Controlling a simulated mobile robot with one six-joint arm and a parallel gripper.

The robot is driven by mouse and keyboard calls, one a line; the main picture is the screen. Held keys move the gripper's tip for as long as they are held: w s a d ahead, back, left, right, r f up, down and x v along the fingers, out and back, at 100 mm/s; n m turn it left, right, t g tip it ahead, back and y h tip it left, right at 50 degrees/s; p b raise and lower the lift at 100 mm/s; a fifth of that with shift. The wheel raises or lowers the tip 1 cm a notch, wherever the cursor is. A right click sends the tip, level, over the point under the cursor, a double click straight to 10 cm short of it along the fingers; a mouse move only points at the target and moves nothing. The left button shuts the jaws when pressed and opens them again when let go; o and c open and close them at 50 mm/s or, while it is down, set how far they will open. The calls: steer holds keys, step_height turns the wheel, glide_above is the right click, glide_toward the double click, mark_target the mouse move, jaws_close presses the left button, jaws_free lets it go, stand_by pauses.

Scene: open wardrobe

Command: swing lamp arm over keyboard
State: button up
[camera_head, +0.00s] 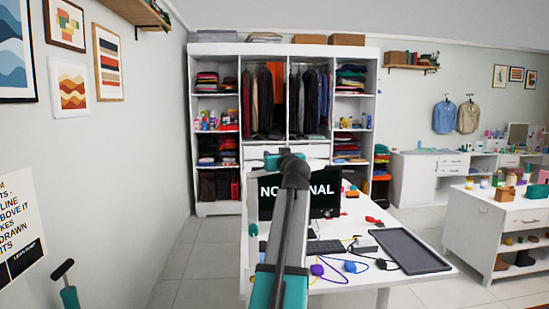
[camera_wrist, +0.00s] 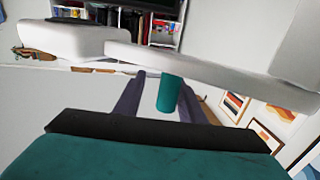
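A black keyboard (camera_head: 325,247) lies on the white desk, in front of a dark monitor (camera_head: 327,206) showing a partly covered "NO SIGNAL". I cannot make out a lamp arm for sure in the head view. My teal and dark grey arm rises through the middle and covers the desk's left part and some of the screen. In the wrist view a pale jointed bar (camera_wrist: 190,64) crosses the upper picture close to the camera; I cannot tell whether it is the lamp arm.
A dark tray (camera_head: 409,251) lies at the desk's right end. A purple mouse (camera_head: 317,269), a blue mouse (camera_head: 350,267) and tangled cables lie by the front edge. The open wardrobe (camera_head: 230,53) stands behind.

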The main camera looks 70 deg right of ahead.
steer(key=shift+a, duration=0.1)
steer(key=b+v, duration=0.3)
steer(key=v, duration=1)
steer(key=shift+s+a, duration=0.15)
steer(key=shift+a, duration=0.1)
stand_by(0.4)
